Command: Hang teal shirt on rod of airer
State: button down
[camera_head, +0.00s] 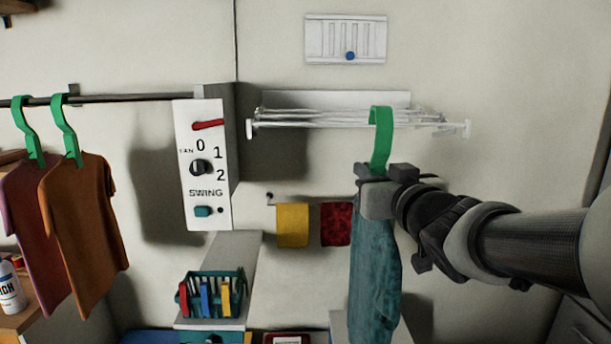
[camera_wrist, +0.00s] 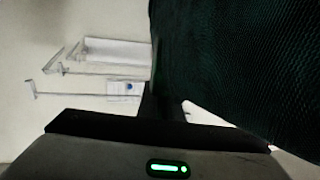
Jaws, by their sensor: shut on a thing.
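The teal shirt (camera_head: 374,275) hangs from a green hanger (camera_head: 381,135) in the head view. My gripper (camera_head: 376,178) is shut on the hanger just below its hook, and the shirt hangs down under it. The white airer (camera_head: 345,118) is fixed to the wall, with several thin rods. The hook overlaps the right part of the rods in the head view; I cannot tell whether it touches a rod. In the wrist view the dark shirt (camera_wrist: 235,70) fills the right side, and the airer (camera_wrist: 100,70) shows at the left.
A control box (camera_head: 203,165) with a red lever stands left of the airer. A dark rail (camera_head: 130,98) holds a maroon shirt (camera_head: 35,215) and an orange shirt (camera_head: 82,230). Yellow (camera_head: 292,225) and red (camera_head: 336,224) cloths hang below the airer. A basket (camera_head: 210,295) sits on a ledge.

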jog(key=w+f+b, duration=0.2)
jog(key=w+f, duration=0.1)
jog(key=w, duration=1)
jog(key=shift+b, duration=0.3)
dwell(0.6)
jog(key=c, duration=1.9)
grip_release()
jog(key=shift+o, duration=0.2)
jog(key=shift+s, duration=0.15)
